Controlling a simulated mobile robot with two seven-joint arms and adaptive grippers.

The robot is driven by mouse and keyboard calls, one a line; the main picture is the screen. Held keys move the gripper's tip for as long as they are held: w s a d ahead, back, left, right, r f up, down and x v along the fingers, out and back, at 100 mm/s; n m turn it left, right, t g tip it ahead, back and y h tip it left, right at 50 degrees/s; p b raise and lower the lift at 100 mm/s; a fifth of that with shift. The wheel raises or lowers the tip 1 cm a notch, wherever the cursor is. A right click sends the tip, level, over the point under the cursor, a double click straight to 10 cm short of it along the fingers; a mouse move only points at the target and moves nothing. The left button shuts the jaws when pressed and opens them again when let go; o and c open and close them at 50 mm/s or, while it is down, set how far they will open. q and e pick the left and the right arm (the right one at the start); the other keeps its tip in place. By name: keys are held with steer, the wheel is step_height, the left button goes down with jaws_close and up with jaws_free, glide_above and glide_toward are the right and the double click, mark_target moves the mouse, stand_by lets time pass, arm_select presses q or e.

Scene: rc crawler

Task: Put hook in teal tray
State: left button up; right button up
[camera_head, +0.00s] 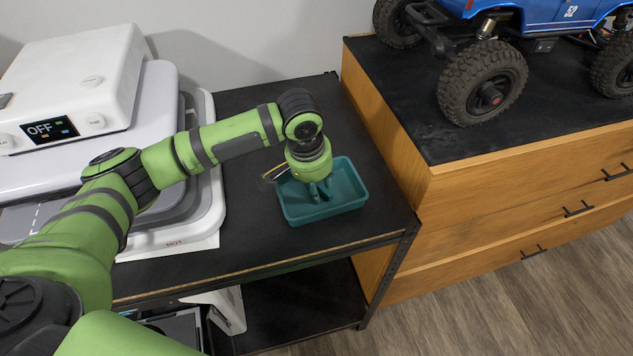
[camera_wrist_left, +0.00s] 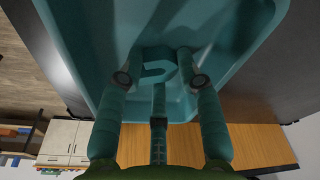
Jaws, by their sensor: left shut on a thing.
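The teal tray (camera_head: 350,203) sits on the black table near its right end. My left gripper (camera_head: 319,192) points down into the tray, its fingertips inside the rim. In the left wrist view, the tray (camera_wrist_left: 236,70) fills the upper part, and my left gripper (camera_wrist_left: 160,62) is shut on a small curved hook (camera_wrist_left: 157,70) that looks teal. The hook is between the fingertips, close to the tray floor; I cannot tell whether it touches it. In the head view the hook is hidden or too small to make out. My right gripper is not in view.
A white device with an OFF display (camera_head: 52,130) stands on grey and white trays at the left of the table. A wooden cabinet (camera_head: 480,190) with a blue crawler (camera_head: 545,15) on its black top rises close to the right. Dark tabletop behind the teal tray is clear.

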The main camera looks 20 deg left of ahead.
arm_select(q)
steer(key=shift+s+f, duration=0.35)
steer(key=shift+f, duration=0.3)
steer(key=o, duration=0.8)
steer(key=shift+w+f, duration=0.1)
steer(key=shift+f, duration=0.05)
steer(key=shift+w+r, duration=0.1)
steer(key=shift+r, duration=0.15)
steer(key=r, duration=0.4)
steer(key=s+r+b, duration=0.1)
steer(key=r, duration=0.3)
steer(key=a+r, duration=0.1)
steer(key=r, duration=0.4)
steer(key=shift+s, duration=0.25)
